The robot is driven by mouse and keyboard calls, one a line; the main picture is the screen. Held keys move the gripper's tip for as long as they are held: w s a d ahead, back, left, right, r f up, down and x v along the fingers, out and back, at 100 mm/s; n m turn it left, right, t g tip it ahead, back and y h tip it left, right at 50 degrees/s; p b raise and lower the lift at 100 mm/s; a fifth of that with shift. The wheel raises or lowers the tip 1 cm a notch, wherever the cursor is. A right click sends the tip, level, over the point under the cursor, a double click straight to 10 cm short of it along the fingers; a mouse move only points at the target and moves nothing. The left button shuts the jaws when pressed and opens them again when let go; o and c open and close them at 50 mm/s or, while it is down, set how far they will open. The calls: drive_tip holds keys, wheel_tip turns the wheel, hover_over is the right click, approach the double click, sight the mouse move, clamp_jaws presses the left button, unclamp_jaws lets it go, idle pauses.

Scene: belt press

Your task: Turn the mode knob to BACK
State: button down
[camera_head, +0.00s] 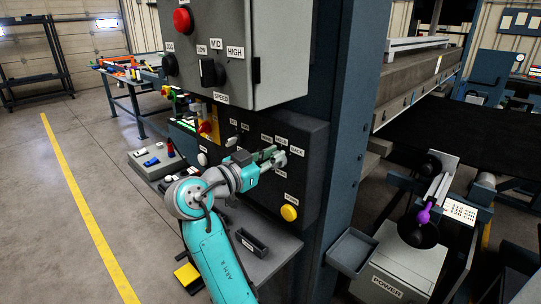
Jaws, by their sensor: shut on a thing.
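The mode knob sits on the front of the dark control panel (312,171), among several small white labels, and is mostly hidden behind my gripper. My gripper (279,158) is at the panel face, shut on what appears to be the mode knob. A label that seems to read BACK (297,150) shows just above and right of the fingers. The other labels around the knob are too small to read surely. The knob's pointing direction cannot be told.
A yellow button (289,213) is below my gripper on the same panel. A grey box with a speed knob (209,73) and a red button (182,20) overhangs above. A blue post (345,120) stands at right. A black tray (252,244) lies on the ledge below.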

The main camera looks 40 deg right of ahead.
drive_tip(key=shift+s+d+f+m, duration=0.15)
drive_tip(key=shift+s+m, duration=0.1)
drive_tip(key=shift+m, duration=1)
drive_tip(key=shift+s+a+f+m, duration=0.15)
drive_tip(key=shift+s+m, duration=0.15)
drive_tip(key=shift+m, duration=1)
drive_tip(key=shift+s+d+f+m, duration=0.15)
drive_tip(key=shift+s+m, duration=0.1)
drive_tip(key=shift+m, duration=1)
drive_tip(key=c, duration=1.1)
unclamp_jaws()
drive_tip(key=shift+c, duration=0.2)
drive_tip(key=a, duration=1.2)
drive_tip(key=shift+s, duration=0.2)
drive_tip(key=shift+f, duration=0.1)
